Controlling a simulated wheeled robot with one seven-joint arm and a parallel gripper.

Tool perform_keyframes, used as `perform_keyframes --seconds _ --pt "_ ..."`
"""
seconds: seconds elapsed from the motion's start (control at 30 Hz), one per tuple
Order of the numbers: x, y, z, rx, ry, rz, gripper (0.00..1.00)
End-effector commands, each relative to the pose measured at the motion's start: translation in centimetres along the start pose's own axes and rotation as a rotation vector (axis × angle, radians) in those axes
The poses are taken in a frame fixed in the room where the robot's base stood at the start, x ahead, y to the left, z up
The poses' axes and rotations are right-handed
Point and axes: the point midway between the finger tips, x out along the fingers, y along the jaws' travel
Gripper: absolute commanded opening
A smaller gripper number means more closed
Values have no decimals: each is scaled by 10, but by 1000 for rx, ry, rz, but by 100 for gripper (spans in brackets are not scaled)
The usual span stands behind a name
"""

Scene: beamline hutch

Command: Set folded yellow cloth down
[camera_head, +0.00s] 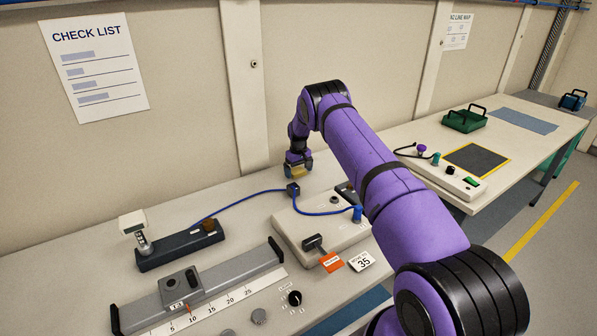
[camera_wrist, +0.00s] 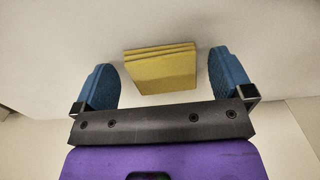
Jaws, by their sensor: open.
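The folded yellow cloth (camera_wrist: 160,72) lies on the pale bench top between the blue fingers of my gripper (camera_wrist: 165,82) in the wrist view. A gap shows on each side, so the fingers are apart from it. In the head view the cloth (camera_head: 297,172) is a small patch under my gripper (camera_head: 298,168) near the back of the bench. My gripper is open. Part of the cloth is hidden behind the fingers in the head view.
A blue cable (camera_head: 240,205) runs close in front to a grey box (camera_head: 325,237) with a lever. A dark rail (camera_head: 180,246) and a slide with a ruler (camera_head: 222,287) stand at the left. The wall (camera_head: 190,120) is close behind. Bare bench lies left of my gripper.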

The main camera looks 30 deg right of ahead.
Motion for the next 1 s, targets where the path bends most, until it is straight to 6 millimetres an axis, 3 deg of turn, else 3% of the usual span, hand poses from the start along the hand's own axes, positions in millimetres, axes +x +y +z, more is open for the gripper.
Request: perform_keyframes --seconds 0.5,0.87,1.0 --pt "-92 0 0 0 2 1 99" --pt "-131 -3 1 2 7 1 99" --pt "-176 -14 7 8 31 3 99"
